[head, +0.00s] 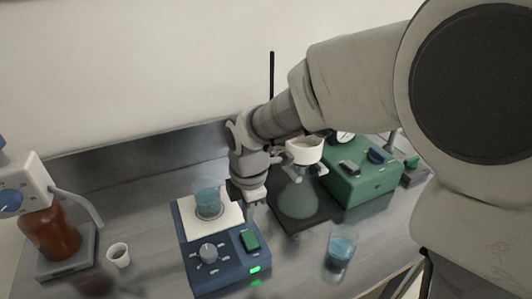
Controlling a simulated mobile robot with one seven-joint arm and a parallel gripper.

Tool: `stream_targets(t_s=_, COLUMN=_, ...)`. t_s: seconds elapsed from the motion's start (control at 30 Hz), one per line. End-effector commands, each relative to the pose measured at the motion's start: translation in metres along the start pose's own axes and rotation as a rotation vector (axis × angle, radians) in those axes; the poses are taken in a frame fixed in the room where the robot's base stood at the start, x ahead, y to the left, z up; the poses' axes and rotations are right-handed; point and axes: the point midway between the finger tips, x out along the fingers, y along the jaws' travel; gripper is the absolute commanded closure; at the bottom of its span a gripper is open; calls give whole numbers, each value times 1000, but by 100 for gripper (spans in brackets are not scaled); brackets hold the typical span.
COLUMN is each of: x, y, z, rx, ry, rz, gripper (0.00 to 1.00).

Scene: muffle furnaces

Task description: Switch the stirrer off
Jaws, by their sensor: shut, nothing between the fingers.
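The stirrer (226,273) is a blue box with a white top plate (187,225). A beaker of blue liquid (208,200) stands on the plate. On the sloped front are a grey knob (208,253) with marks around it, a green switch (250,240) to its right, and a lit green lamp (255,269) below. My gripper (250,214) points down, shut and empty, just behind and above the green switch at the plate's right edge. I cannot tell whether the fingertips touch the stirrer.
A flask with a white funnel (298,193) stands on a dark base close right of my gripper. A green device (362,180) is beyond it. A glass of blue liquid (341,246) stands front right. A brown bottle (50,232) and white cup (118,255) are left.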

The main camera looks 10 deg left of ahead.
Motion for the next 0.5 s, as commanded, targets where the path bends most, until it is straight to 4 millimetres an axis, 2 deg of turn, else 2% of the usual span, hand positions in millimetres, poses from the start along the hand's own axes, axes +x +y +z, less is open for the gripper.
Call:
stream_targets(t_s=0.03, x=14, y=-1, z=0, rx=0, ry=0, rz=-4, gripper=100)
stream_targets(t_s=0.2, x=42, y=-1, z=0, rx=0, ry=1, rz=-3, gripper=100)
stream_targets(t_s=0.33, x=55, y=0, z=0, rx=2, ry=0, rz=-2, gripper=100)
stream_targets(t_s=0.5, x=61, y=0, z=0, rx=1, ry=0, rz=1, gripper=100)
